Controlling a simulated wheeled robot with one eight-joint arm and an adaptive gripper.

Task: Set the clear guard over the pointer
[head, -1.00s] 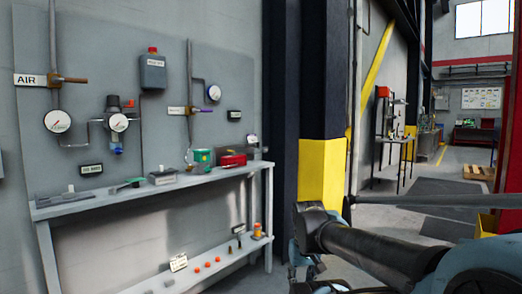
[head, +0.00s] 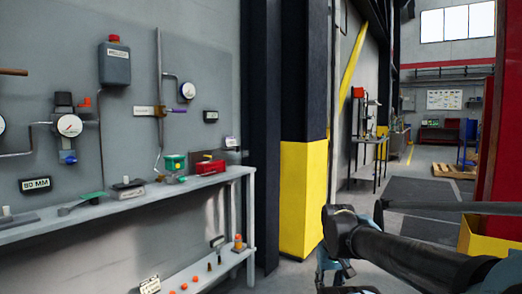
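I cannot make out the clear guard or the pointer; they are too small, see-through or out of view. At the right end of the grey bench (head: 120,206) stand a red unit (head: 210,167) and a green-topped round item (head: 175,164). Small flat devices, one with a green lever (head: 84,203), sit further left on the bench top. My black arm link reaches in from the lower right and stands apart from the bench. My gripper cannot be made out; the end of my arm drops toward the bottom edge of the head view.
A lower shelf (head: 205,277) carries small orange and dark parts. Gauges, pipes and a grey bottle (head: 115,63) are on the wall panel above. A black and yellow column (head: 304,200) stands right of the bench. Open floor (head: 425,230) lies beyond my arm.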

